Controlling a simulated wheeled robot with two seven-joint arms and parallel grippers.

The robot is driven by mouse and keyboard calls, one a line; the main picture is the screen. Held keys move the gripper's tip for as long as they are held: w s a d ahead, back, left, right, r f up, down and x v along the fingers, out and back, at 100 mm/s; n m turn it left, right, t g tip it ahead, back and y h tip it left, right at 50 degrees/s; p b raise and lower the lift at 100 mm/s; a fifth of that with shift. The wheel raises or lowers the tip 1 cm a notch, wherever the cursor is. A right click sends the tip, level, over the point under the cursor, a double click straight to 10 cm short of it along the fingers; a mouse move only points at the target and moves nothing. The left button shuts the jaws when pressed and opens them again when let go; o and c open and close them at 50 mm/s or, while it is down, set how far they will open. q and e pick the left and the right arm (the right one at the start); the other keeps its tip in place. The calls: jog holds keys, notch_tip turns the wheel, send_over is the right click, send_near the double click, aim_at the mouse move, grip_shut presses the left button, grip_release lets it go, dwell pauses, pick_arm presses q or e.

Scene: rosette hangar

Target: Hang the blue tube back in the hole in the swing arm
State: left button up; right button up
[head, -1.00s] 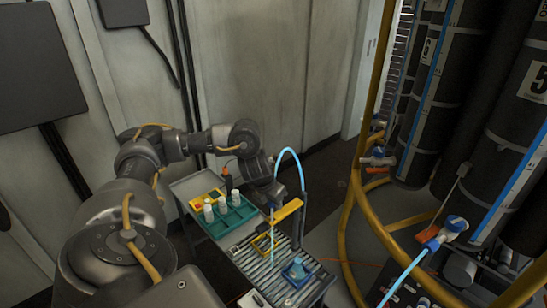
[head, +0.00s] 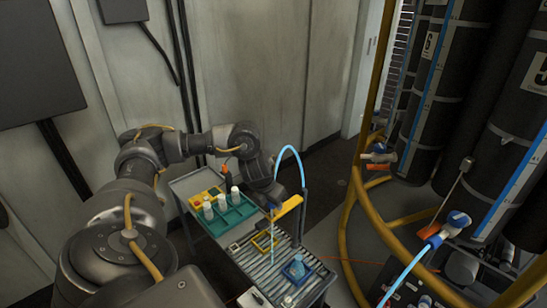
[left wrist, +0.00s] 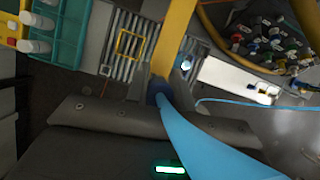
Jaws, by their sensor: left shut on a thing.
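The light blue tube (head: 289,148) arches up over the far end of the cart, and a thin light-blue length hangs down by the yellow swing arm (head: 289,207). My left gripper (head: 274,196) is shut on the tube beside the swing arm. In the left wrist view the tube (left wrist: 215,145) runs large to the lower right from a dark blue part between the fingers (left wrist: 163,112). The yellow swing arm (left wrist: 176,45) lies right behind that part. The hole is hidden, so I cannot tell whether the tube sits in it. My right gripper is not in view.
A green rack (head: 235,217) with white bottles stands on the cart, near a yellow tray (head: 199,199). A yellow square frame (head: 266,241) and a blue cone-like piece (head: 296,268) are on the slatted top. A yellow rail (head: 349,205) and black cylinders stand to the right.

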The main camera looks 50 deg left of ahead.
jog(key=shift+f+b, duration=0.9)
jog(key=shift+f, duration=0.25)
